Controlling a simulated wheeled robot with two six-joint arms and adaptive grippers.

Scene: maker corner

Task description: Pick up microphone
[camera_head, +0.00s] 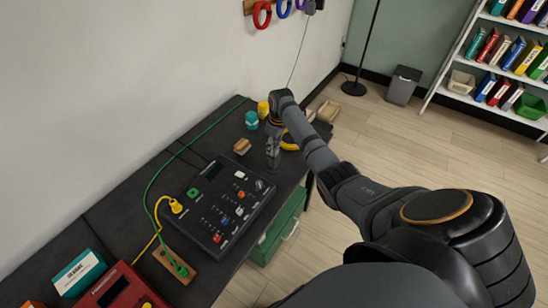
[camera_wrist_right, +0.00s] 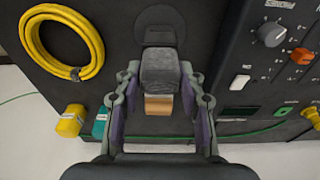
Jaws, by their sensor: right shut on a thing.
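The microphone (camera_wrist_right: 160,70) is a dark grey, blocky head with a dark foot behind it. It stands between the two fingertips of my right gripper (camera_wrist_right: 159,78) in the right wrist view, with a finger against each side. In the head view my right gripper (camera_head: 273,158) points down at the far end of the dark workbench, just behind the mixer box. There the microphone is mostly hidden by the gripper and hard to make out. My left gripper is not in view.
A black control box (camera_head: 225,208) with knobs stands close by the gripper. A coiled yellow cable (camera_wrist_right: 62,42), a wooden block (camera_head: 241,147), a teal jar (camera_head: 251,120) and a yellow jar (camera_head: 263,110) are near. A green cable runs along the wall side.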

